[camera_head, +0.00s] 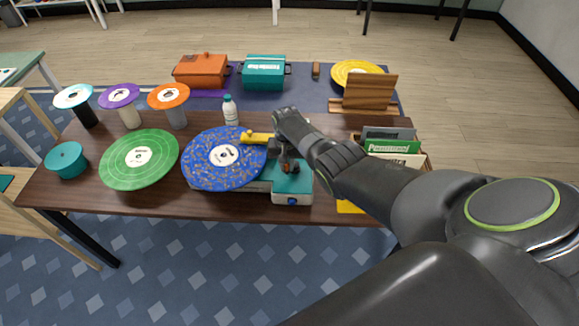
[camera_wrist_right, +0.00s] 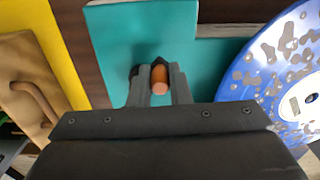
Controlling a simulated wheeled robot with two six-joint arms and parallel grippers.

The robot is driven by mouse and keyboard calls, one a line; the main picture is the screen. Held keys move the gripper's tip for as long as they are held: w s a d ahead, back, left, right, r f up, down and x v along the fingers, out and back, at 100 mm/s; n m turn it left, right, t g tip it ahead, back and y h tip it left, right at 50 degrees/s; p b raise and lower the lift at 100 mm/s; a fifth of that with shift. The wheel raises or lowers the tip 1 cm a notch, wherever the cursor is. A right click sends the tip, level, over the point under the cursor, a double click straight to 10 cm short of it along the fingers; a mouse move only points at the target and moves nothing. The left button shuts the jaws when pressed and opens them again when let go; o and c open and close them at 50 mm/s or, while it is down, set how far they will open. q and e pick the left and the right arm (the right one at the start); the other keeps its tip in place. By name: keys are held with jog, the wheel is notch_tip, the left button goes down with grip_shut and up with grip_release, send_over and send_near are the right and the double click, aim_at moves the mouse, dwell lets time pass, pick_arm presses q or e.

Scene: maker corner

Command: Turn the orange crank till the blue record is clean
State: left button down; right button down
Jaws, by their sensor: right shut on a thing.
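The blue record (camera_head: 222,170) lies flat on a teal and white machine (camera_head: 290,186) on the table. Many brownish specks cover the record, and they also show on its edge in the right wrist view (camera_wrist_right: 275,75). A yellow arm (camera_head: 257,138) reaches over the record's far right part. My right gripper (camera_head: 288,164) is over the teal top of the machine. In the right wrist view its fingers (camera_wrist_right: 158,88) are shut on the orange crank (camera_wrist_right: 160,80), whose round knob end shows between them. The rest of the crank is hidden. My left gripper is out of view.
Small discs on stands, a white bottle (camera_head: 230,109), and orange (camera_head: 202,71) and teal boxes (camera_head: 263,72) stand behind. A record crate (camera_head: 397,150) is right of my wrist.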

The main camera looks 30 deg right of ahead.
jog(key=shift+w+a+m+b, duration=0.1)
jog(key=shift+w+m+b, duration=0.2)
jog(key=shift+m, duration=0.45)
jog(key=shift+w+m+b, duration=0.15)
jog(key=shift+w+m, duration=0.15)
jog(key=shift+m, duration=0.45)
jog(key=shift+r, duration=0.1)
jog(key=c, duration=1.3)
grip_release()
jog(key=shift+c, duration=0.2)
jog(key=shift+r, duration=0.35)
notch_tip(320, 180, up, 17)
jog(key=p, duration=0.1)
jog(key=shift+f, duration=0.2)
